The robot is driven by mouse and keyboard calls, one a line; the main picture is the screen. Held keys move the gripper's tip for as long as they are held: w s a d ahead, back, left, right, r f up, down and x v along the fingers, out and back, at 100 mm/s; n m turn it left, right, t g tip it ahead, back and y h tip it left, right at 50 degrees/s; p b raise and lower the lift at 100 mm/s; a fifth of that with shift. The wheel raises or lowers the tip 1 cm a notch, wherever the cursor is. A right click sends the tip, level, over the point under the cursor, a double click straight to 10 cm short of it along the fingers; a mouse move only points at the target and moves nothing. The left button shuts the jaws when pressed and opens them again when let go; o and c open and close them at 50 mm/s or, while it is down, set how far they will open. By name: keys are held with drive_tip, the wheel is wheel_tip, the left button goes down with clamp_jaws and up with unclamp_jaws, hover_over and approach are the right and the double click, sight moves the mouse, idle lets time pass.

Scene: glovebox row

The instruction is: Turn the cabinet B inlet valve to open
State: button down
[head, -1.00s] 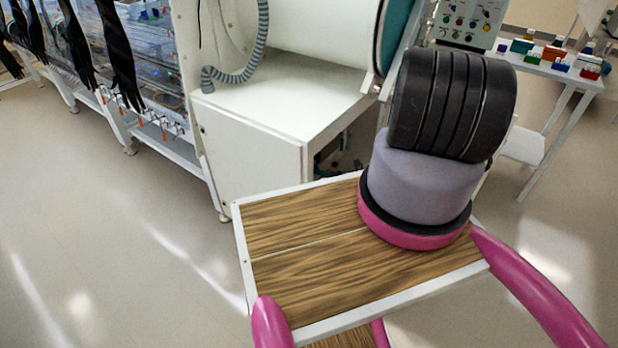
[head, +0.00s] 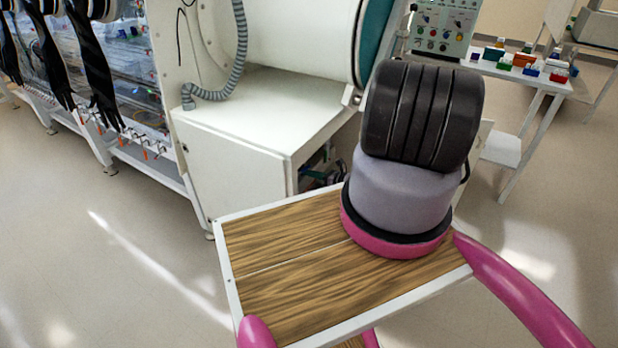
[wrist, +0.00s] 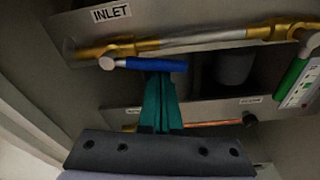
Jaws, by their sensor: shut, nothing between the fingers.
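In the wrist view, a lever with a blue handle (wrist: 150,64) hangs just under a brass and grey pipe (wrist: 200,40). The lever's pivot is at its left end, and the handle points right, roughly along the pipe. A white INLET label (wrist: 112,13) is above it. No cabinet letter is readable. My gripper (wrist: 159,76) has teal fingers closed together, with nothing between them. The tips are right at the lower edge of the blue handle; I cannot tell whether they touch. My gripper is out of sight in the head view.
A second bracket with a copper pipe (wrist: 205,124) runs below. A green handle (wrist: 290,75) and a tag are at the right. In the head view, a white cabinet (head: 235,150) stands ahead, a bottle table (head: 520,78) at back right, and open floor at left.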

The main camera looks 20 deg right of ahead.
drive_tip(key=shift+w+d+r, duration=0.1)
drive_tip(key=shift+d+r, duration=0.05)
drive_tip(key=shift+r, duration=0.35)
idle(0.5)
